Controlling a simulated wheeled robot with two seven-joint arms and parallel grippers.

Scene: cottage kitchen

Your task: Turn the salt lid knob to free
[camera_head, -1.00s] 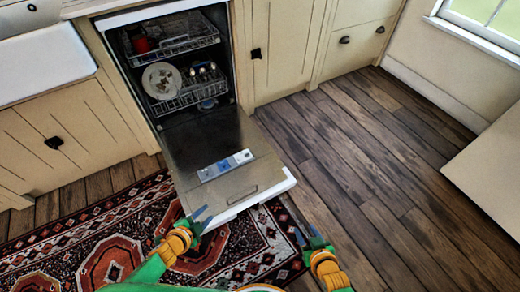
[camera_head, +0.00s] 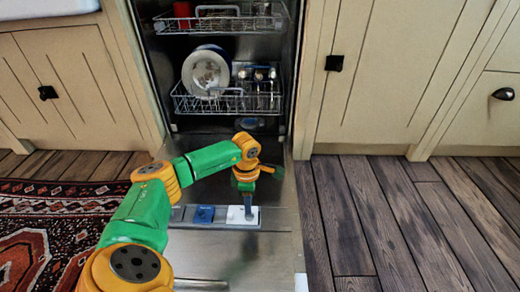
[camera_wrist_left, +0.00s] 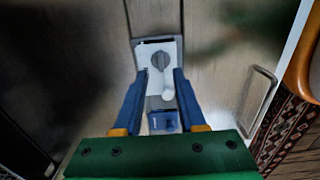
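The open dishwasher door (camera_head: 276,215) carries a panel strip with a white section (camera_head: 236,221), a blue section (camera_head: 204,214) and a grey section. In the left wrist view, a round grey knob (camera_wrist_left: 159,62) sits on the white section (camera_wrist_left: 148,82), with a small white rounded part (camera_wrist_left: 168,94) beside it. I take this knob for the salt lid knob. My left gripper (camera_head: 248,211) points down over the white section. In the wrist view its blue fingers (camera_wrist_left: 160,78) are apart, with nothing gripped between them; contact cannot be told. My right gripper is out of view.
The lower rack (camera_head: 190,103) holds plates (camera_head: 206,72) and cutlery; a red cup (camera_head: 182,14) is in the upper rack. A door handle (camera_wrist_left: 262,98) lies near the door's edge. A patterned rug (camera_head: 40,240) lies left; bare wooden floor is right.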

